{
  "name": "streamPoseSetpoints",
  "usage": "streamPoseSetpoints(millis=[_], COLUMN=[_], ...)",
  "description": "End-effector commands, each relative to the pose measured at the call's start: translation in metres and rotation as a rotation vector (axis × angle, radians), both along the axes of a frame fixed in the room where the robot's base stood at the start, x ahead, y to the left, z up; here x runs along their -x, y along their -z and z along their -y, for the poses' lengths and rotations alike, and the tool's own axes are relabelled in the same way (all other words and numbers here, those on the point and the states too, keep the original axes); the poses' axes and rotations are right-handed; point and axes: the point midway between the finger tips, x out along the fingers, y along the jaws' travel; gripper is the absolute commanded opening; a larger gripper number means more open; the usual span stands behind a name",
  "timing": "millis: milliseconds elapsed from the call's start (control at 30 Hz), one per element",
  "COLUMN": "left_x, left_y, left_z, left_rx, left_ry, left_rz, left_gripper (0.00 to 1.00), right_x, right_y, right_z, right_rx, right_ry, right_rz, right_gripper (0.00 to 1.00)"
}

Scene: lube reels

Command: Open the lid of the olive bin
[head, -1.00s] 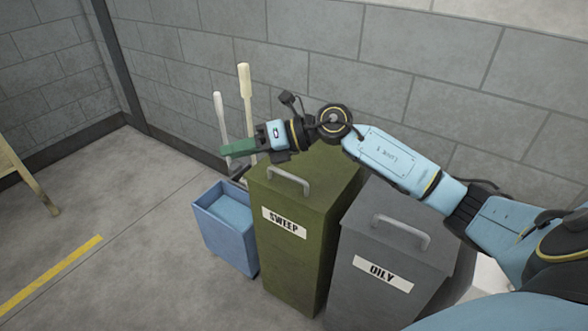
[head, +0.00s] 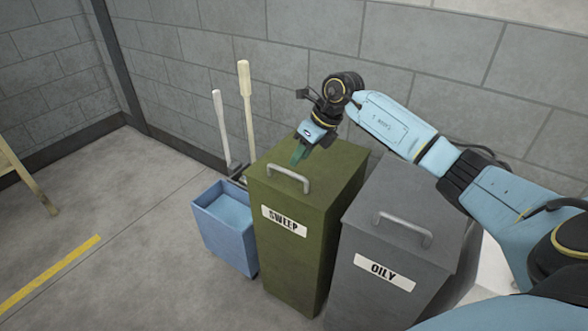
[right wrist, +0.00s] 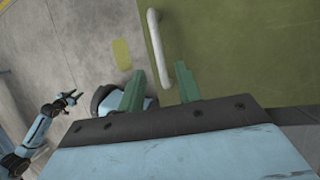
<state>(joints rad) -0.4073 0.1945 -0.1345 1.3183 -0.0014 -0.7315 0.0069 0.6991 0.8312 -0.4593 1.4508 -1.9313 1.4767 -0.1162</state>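The olive bin (head: 290,240) labelled SWEEP stands in the middle of the head view, its lid shut. A grey bar handle (head: 289,178) sits on the front part of the lid. My right gripper (head: 299,155) is above the lid, pointing down, just behind the handle.
A grey bin (head: 385,268) labelled OILY stands close on the right. A blue bucket (head: 226,230) stands at the left of the olive bin, with two long handles (head: 247,110) behind it. The block wall is close behind. Open floor lies at the left.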

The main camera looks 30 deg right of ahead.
Motion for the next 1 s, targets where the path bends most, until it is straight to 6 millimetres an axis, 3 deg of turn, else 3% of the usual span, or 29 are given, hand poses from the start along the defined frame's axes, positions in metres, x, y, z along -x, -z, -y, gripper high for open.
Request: streamPoseSetpoints(millis=[100,300,667,933,1000], left_x=[-0.009,-0.018,-0.020,-0.021,-0.021], left_y=[-0.008,-0.019,-0.022,-0.022,-0.022], left_z=[0.001,0.003,0.004,0.004,0.004], left_rx=[0.001,0.000,0.000,0.000,0.001], left_ry=[-0.004,-0.008,-0.008,-0.008,-0.008], left_rz=[0.011,0.017,0.019,0.019,0.020], left_gripper=[0.42,0.42,0.42,0.42,0.42], right_x=[-0.006,-0.012,-0.014,-0.014,-0.014], right_y=[0.022,0.040,0.044,0.044,0.044], right_z=[-0.008,-0.014,-0.015,-0.015,-0.015], right_rx=[-0.003,-0.002,0.000,-0.001,0.000], right_ry=[0.000,0.000,0.000,0.000,0.000], right_rz=[-0.001,0.000,0.001,0.002,0.001], right_gripper=[0.34,0.34,0.34,0.00,0.00])
